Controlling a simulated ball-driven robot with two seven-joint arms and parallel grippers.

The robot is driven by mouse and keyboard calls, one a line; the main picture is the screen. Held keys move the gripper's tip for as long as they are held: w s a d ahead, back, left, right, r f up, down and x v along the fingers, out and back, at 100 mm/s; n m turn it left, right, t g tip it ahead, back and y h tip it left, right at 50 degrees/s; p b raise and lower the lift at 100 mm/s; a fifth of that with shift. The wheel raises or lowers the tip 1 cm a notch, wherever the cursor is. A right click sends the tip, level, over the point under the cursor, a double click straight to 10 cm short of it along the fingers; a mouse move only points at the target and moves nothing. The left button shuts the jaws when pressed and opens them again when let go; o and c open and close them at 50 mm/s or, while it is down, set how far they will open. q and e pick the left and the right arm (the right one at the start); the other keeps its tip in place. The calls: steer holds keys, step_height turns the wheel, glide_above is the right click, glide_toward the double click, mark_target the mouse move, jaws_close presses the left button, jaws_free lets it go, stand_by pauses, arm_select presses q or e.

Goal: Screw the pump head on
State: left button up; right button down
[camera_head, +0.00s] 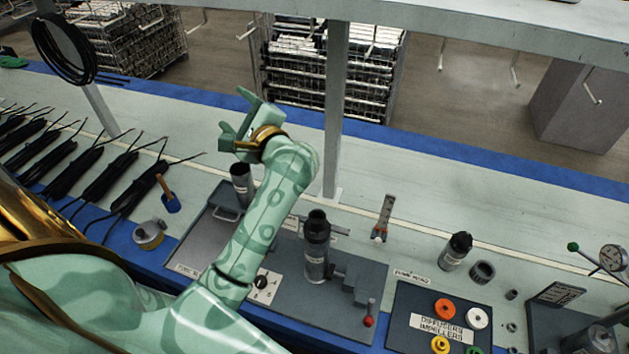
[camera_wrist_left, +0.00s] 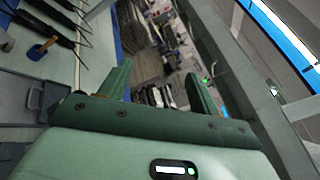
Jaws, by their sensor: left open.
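A grey pump tube (camera_head: 316,262) stands upright in the dark fixture plate (camera_head: 352,262) at the middle of the bench. A black head (camera_head: 317,222) sits on its top; I cannot tell how tightly it is seated. My left gripper (camera_head: 235,110) is open and empty, raised above the back of the bench, up and left of the tube and apart from it. Its two green fingers also show spread in the left wrist view (camera_wrist_left: 158,72), with nothing between them. My left forearm hides part of the fixture's left side. My right gripper is not in view.
A dark cylinder (camera_head: 241,184) stands behind my forearm. A black-capped cylinder (camera_head: 456,250) and a dark ring (camera_head: 482,272) stand at the right, near the impeller tray (camera_head: 404,300). A red-knobbed lever (camera_head: 369,318) rises at the fixture's front. A grey post (camera_head: 336,110) stands behind.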

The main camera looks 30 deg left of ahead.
arm_select(q)
step_height(320, 180, down, 6)
steer(key=n+g+h, duration=0.2)
steer(key=n+h, duration=0.2)
steer(key=n, duration=0.1)
steer(key=n+g+h, duration=0.2)
steer(key=n+h, duration=0.8)
steer(key=h, duration=0.3)
glide_toward(317, 217)
steer(key=f+b, duration=0.2)
steer(key=f, duration=0.1)
steer(key=w+f+b, duration=0.1)
steer(key=f+b, duration=0.4)
steer(key=f, duration=0.2)
steer(key=shift+w+a+b, duration=0.15)
steer(key=shift+w+b, duration=0.1)
steer(key=shift+b, duration=0.05)
steer(key=shift+w+f, duration=0.1)
steer(key=shift+f, duration=0.45)
